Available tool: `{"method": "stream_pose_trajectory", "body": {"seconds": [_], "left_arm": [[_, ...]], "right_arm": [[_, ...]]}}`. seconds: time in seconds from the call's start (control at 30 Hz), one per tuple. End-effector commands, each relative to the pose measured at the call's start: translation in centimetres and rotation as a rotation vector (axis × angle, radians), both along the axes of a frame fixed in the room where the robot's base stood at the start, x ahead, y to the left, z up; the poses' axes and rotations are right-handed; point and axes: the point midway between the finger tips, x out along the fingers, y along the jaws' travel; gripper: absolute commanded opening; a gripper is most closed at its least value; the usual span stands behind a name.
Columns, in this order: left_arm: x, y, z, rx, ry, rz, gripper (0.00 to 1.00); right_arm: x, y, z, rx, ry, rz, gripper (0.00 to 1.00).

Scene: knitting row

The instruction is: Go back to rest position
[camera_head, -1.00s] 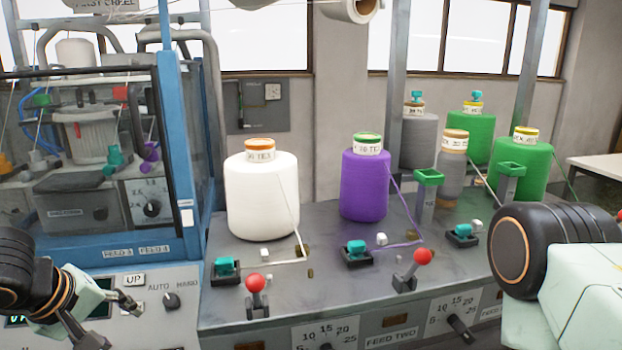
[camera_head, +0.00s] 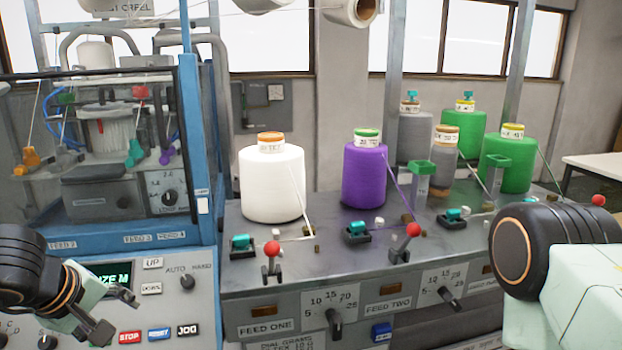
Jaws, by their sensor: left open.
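My left gripper (camera_head: 117,315) is at the lower left, in front of the control panel of the blue-framed knitting machine. Its two fingers are apart with nothing between them. My right arm shows at the right edge as a black joint and a pale green link; its gripper is out of the picture. A white yarn cone (camera_head: 272,185) and a purple yarn cone (camera_head: 365,172) stand upright on the grey feed bench (camera_head: 350,268), away from my grippers.
Red-knobbed levers (camera_head: 272,250) (camera_head: 413,231) stand along the bench's front edge. The control panel (camera_head: 170,285) with several buttons is behind my left gripper. Green cones (camera_head: 510,165) stand at the back right. A white table (camera_head: 595,165) is at the far right.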

Motion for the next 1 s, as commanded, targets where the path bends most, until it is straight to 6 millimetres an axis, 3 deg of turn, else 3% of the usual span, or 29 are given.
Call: {"method": "stream_pose_trajectory", "body": {"seconds": [0.17, 0.27, 0.37, 0.53, 0.77, 0.9, 1.0], "left_arm": [[0.2, 0.6, -0.4, 0.075, -0.035, 0.009, 0.51], [-0.1, 0.8, -2.3, 0.146, -0.038, -0.01, 0.51], [-1.0, 0.6, -5.8, 0.234, -0.027, -0.065, 0.51], [-3.8, -1.5, -14.4, 0.356, 0.025, -0.25, 0.51], [-11.2, -6.2, -26.3, 0.392, 0.156, -0.581, 0.51], [-17.3, -8.6, -32.5, 0.372, 0.264, -0.784, 0.51], [-21.8, -9.6, -36.1, 0.349, 0.35, -0.899, 0.51]], "right_arm": [[0.0, 0.0, -0.3, 0.0, 0.0, 0.0, 0.39], [0.0, 0.0, -1.1, 0.0, 0.0, 0.0, 0.39], [0.0, 0.0, -2.4, 0.0, 0.0, 0.0, 0.39], [0.0, 0.0, -5.2, 0.0, 0.0, 0.0, 0.39], [0.0, 0.0, -8.7, 0.0, 0.0, 0.0, 0.39], [0.0, 0.0, -10.7, 0.0, 0.0, 0.0, 0.39], [0.0, 0.0, -11.9, 0.0, 0.0, 0.0, 0.39]]}}
